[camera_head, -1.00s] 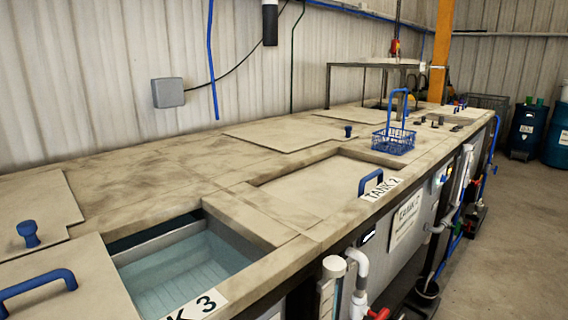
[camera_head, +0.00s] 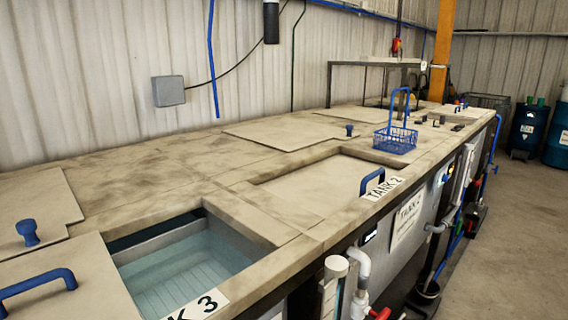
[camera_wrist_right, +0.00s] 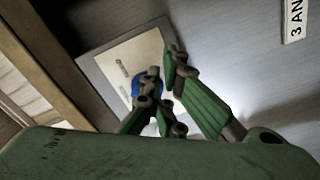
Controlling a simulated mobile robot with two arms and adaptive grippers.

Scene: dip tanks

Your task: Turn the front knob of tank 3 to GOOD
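In the right wrist view, a blue knob (camera_wrist_right: 167,88) sits at a pale panel plate (camera_wrist_right: 99,62) with small dark lettering too blurred to read. My right gripper (camera_wrist_right: 161,68) has its green fingers at the knob, one on each side, covering much of it. I cannot tell whether they press on it, nor which way the knob points. In the head view, tank 3 (camera_head: 190,268) is in the near foreground, partly open, with pale blue liquid inside. Its label (camera_head: 200,306) is cut by the lower edge. Its front face is hidden there. My left gripper is in neither view.
A white sign reading "3 AN" (camera_wrist_right: 296,18) is on the grey front in the wrist view. In the head view, a blue basket (camera_head: 394,139) stands on the tank row beyond tank 2's lid (camera_head: 310,185). Pipes (camera_head: 361,275) stick out along the front. The floor at right is clear.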

